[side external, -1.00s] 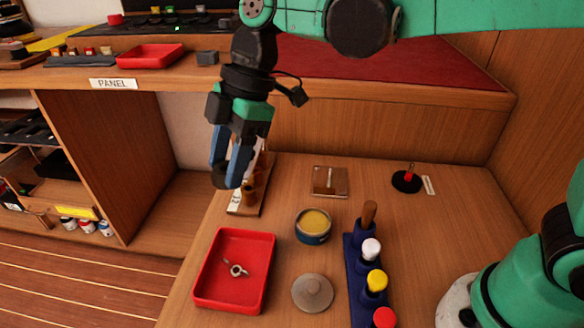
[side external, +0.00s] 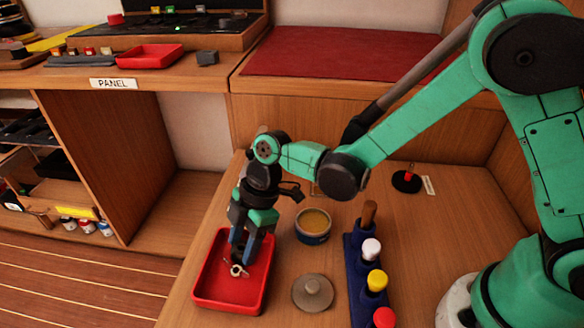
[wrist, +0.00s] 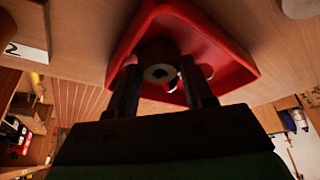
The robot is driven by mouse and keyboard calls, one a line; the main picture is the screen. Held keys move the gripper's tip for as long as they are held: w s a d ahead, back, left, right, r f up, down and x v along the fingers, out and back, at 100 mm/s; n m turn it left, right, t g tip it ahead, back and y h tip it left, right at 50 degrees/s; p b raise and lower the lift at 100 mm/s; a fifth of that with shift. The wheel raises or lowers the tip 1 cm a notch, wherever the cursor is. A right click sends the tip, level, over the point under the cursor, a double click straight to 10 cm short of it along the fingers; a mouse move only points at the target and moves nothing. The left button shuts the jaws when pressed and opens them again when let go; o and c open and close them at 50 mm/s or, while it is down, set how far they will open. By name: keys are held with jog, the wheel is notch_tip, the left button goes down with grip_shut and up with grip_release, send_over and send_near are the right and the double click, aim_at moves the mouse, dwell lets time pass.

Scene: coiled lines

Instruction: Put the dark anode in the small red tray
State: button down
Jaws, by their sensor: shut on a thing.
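My gripper (side external: 240,257) points down over the red tray (side external: 203,297) on the lower bench. In the wrist view my gripper (wrist: 160,66) is shut on a dark grey round piece with a hole in its end, which looks like the dark anode (wrist: 157,53). The anode hangs between the fingertips over the tray (wrist: 235,62); whether it touches the tray floor I cannot tell. In the side view the fingers mostly hide it. A small metal shackle-like fitting (side external: 238,271) lies in the tray, close to the fingertips.
A round lid (side external: 312,292), an open yellow-filled tin (side external: 313,225) and a blue rack of capped bottles (side external: 358,265) stand right of the tray. Another red tray (side external: 150,57) and a grey block (side external: 207,58) sit on the upper shelf.

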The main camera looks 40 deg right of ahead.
jog(key=shift+f, duration=0.2)
jog(key=c, duration=0.6)
grip_release()
jog(key=v, duration=0.8)
jog(key=shift+s+d+r+m+t+h, duration=0.75)
jog(key=shift+s+d+r+m+t, duration=0.35)
jog(key=shift+d+m, duration=1.7)
jog(key=shift+s+d+r+m+t+h, duration=0.9)
jog(key=shift+d+m+t, duration=0.4)
jog(key=shift+d+m, duration=1.5)
jog(key=shift+s+d+r+m+t+h, duration=0.75)
jog(key=shift+s+d+m+t, duration=0.4)
jog(key=shift+d+m, duration=1.65)
